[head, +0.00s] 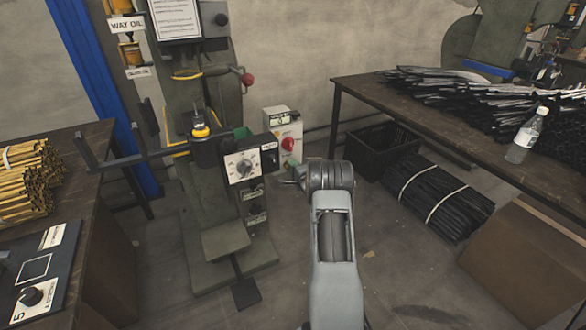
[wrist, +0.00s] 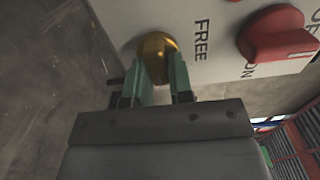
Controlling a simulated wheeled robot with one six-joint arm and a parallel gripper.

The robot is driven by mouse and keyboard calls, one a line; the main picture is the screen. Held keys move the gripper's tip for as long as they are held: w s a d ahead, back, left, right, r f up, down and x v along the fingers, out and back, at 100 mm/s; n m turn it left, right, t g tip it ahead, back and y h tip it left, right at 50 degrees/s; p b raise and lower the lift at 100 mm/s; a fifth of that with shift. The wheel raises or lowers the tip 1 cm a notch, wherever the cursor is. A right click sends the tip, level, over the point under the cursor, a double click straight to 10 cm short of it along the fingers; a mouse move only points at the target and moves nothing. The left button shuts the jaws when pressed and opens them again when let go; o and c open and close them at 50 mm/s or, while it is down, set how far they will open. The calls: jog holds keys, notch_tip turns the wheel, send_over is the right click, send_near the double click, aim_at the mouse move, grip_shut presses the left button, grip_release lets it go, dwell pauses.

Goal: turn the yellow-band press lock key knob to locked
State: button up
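The press (head: 205,155) stands at centre left in the head view, with yellow bands on its column. A grey box (head: 284,123) beside it carries a red knob (head: 289,144). In the wrist view a brass key knob (wrist: 156,46) sits on the pale panel, beside the word FREE. My gripper (wrist: 161,66) has its two green fingers on either side of the knob, and brass fills the gap between them; they look closed on it. The fingers partly hide the knob, and I cannot tell which way it points. In the head view my gripper (head: 293,174) is at the box's lower edge, partly hidden by my wrist.
The red knob (wrist: 275,38) with ON beside it is close to the right of my fingers. A black crate (head: 380,145) and a dark bundle (head: 438,190) lie right of my arm. A workbench (head: 480,128) stands right, another table (head: 95,200) left.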

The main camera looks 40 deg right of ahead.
jog(key=o, duration=0.4)
jog(key=shift+c, duration=0.2)
jog(key=shift+s, duration=0.1)
jog(key=s+a+p, duration=0.2)
jog(key=s, duration=1.1)
jog(key=shift+s+p, duration=0.25)
jog(key=shift+p, duration=0.05)
